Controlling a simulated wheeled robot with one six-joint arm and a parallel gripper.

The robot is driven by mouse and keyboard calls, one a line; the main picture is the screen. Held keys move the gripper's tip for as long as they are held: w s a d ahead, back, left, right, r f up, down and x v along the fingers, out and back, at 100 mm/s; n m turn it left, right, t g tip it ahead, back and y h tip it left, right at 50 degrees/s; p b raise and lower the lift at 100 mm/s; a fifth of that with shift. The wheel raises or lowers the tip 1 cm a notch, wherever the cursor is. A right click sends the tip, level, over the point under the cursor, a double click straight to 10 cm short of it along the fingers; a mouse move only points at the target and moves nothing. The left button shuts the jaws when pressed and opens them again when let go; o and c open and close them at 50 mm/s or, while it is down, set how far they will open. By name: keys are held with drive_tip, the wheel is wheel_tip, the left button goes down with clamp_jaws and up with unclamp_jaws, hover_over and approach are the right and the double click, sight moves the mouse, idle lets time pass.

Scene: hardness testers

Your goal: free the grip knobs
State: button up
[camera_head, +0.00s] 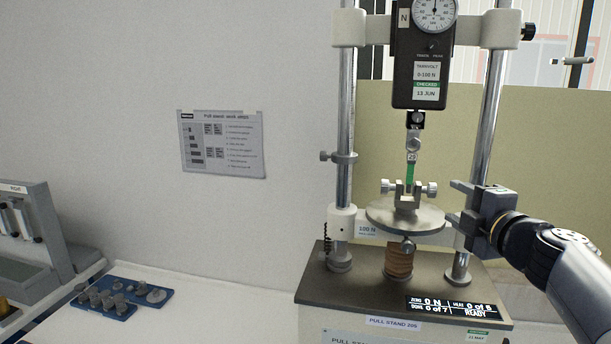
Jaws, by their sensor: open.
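The lower grip (407,200) sits on the round plate (378,215) of the pull stand. It has a left knob (387,186) and a right knob (430,188), one on each side. A green strip (410,174) stands upright between the lower grip and the upper clamp (414,143), below the force gauge (418,70). A small tag marked 23 is at the strip's top. My gripper (453,202) is open and empty, just right of the right knob, with its fingers pointing left. It appears apart from the knob; the depth gap is unclear.
Chrome columns (347,110) stand on either side of the grip; my gripper is near the right one. The stand's display (450,307) reads 0 N and READY. A blue tray (122,298) with grey parts lies at left, beside a grey machine (45,225).

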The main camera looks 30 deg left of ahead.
sight(436, 189)
drive_tip(key=p+x, duration=0.1)
drive_tip(key=x, duration=0.6)
drive_tip(key=shift+s+a, duration=0.1)
drive_tip(key=shift+a, duration=0.1)
drive_tip(key=shift+r+p, duration=0.25)
drive_tip(key=shift+p, duration=0.45)
drive_tip(key=shift+r+g+p, duration=0.15)
drive_tip(key=shift+g+p, duration=0.15)
drive_tip(key=shift+p, duration=0.75)
drive_tip(key=shift+h+p, duration=0.3)
drive_tip(key=shift+p, duration=0.7)
drive_tip(key=shift+p, duration=0.5)
